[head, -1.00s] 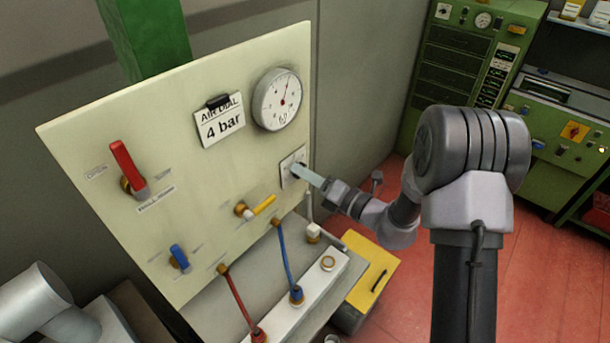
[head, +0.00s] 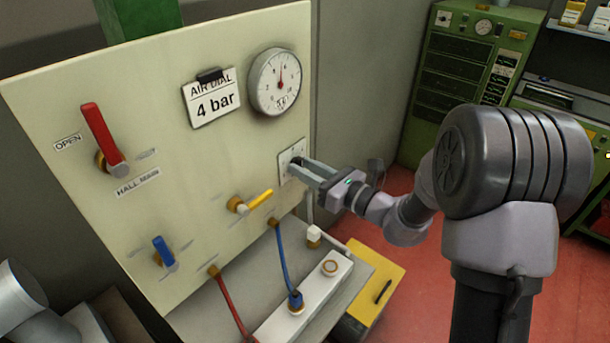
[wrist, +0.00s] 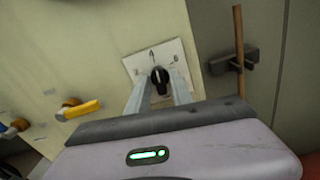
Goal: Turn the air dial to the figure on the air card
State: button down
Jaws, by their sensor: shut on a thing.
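The air card (head: 213,105) is clipped to the cream panel and reads "AIR DIAL 4 bar". The air dial is a small black knob (wrist: 160,76) on a white square plate (wrist: 176,53) at the panel's right side. My gripper (wrist: 159,88) has one finger on each side of the knob and is shut on it. The knob's upper end points up, near the plate's top middle; a figure like 6 shows at the right of the plate. In the head view my gripper (head: 294,168) hides most of the knob and part of the plate (head: 290,155).
A round gauge (head: 277,82) sits above the dial, its needle about upright. A red lever (head: 101,134), a blue lever (head: 163,251) and a yellow lever (head: 258,202) stick out of the panel. Red and blue hoses (head: 283,262) hang below. A yellow box (head: 378,272) stands at lower right.

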jog(key=shift+f+n+b, duration=0.1)
jog(key=shift+n+b, duration=0.35)
jog(key=shift+n, duration=0.15)
jog(key=c, duration=1.4)
grip_release()
jog(key=shift+c, duration=0.2)
jog(key=v, duration=1.7)
jog(key=shift+s+d+p, duration=0.2)
jog(key=shift+p, duration=0.2)
